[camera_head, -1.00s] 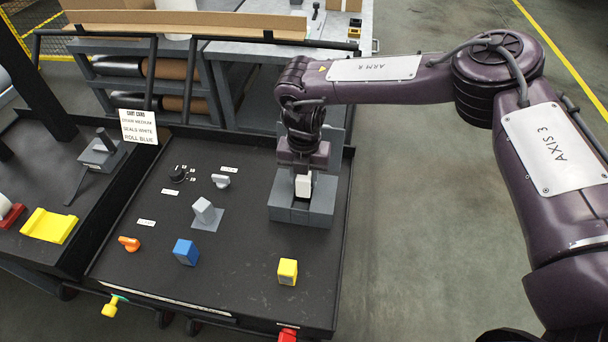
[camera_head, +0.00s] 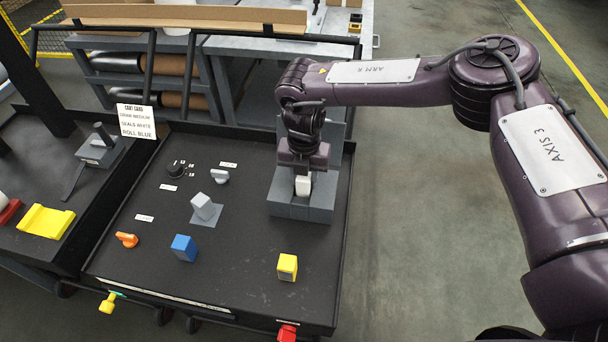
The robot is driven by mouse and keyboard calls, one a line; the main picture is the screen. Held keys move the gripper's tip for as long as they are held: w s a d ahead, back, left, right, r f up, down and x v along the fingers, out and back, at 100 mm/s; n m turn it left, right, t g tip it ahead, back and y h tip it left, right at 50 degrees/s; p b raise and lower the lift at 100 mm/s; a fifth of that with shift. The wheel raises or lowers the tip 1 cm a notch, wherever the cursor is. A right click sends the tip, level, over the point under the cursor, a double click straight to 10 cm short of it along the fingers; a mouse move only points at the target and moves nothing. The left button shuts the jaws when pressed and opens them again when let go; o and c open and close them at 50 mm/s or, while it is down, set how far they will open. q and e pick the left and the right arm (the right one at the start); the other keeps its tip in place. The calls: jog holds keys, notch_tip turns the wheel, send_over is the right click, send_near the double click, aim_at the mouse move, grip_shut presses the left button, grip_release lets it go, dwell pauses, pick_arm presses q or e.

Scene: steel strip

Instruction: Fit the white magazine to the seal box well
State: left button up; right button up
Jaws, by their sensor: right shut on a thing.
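The white magazine (camera_head: 303,186) is upright in my right gripper (camera_head: 303,174), which is shut on it from above. The gripper and magazine are over the grey seal box (camera_head: 308,213) at the right side of the black cart top. The magazine's lower end is at the box's well, behind the box's front wall. I cannot tell how deep it sits, as the gripper covers its top and the wall may hide its bottom. My left gripper is not in view.
A blue block (camera_head: 184,248), a yellow block (camera_head: 287,267), a light grey block (camera_head: 205,207), an orange knob (camera_head: 127,240) and a black dial (camera_head: 176,169) stand on the cart top. A card (camera_head: 137,121) reads seals white.

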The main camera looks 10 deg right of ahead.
jog(key=o, duration=1.2)
jog(key=shift+o, duration=0.2)
notch_tip(320, 180, up, 8)
jog(key=shift+f+b, duration=0.15)
jog(key=shift+b, duration=0.65)
jog(key=shift+s+f, duration=0.1)
